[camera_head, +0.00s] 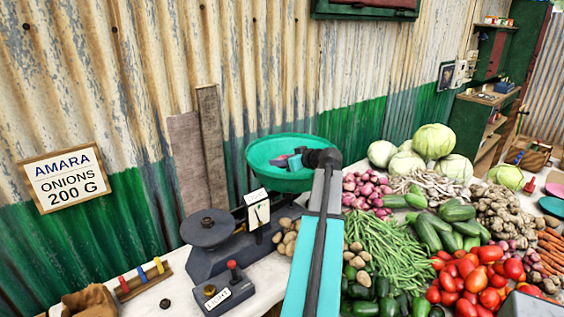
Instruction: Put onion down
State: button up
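My gripper (290,160) is at the teal pan (262,181) of the balance, over or inside its bowl. My arm comes up from the bottom and its wrist hides part of the pan. A small pinkish-red patch shows beside the fingers; I cannot tell whether it is an onion, or whether it is held or lying in the pan. The finger gap is too small to read. The balance (225,255) has a dark plate (207,232) on its left with a small dark piece on it. A pile of red onions (365,190) lies right of the pan.
A sign (65,178) on the corrugated wall reads "AMARA ONIONS 200 G". Potatoes, beans (390,250), tomatoes (478,280), cucumbers and cabbages (433,141) crowd the right. Bare counter shows at left.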

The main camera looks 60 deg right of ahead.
jog(key=shift+f, duration=0.1)
jog(key=o, duration=1.1)
jog(key=shift+r+p, duration=0.25)
jog(key=shift+p, duration=0.05)
jog(key=shift+r+p, duration=0.5)
jog(key=shift+p, duration=0.2)
jog(key=b+v, duration=0.3)
jog(key=v, duration=0.9)
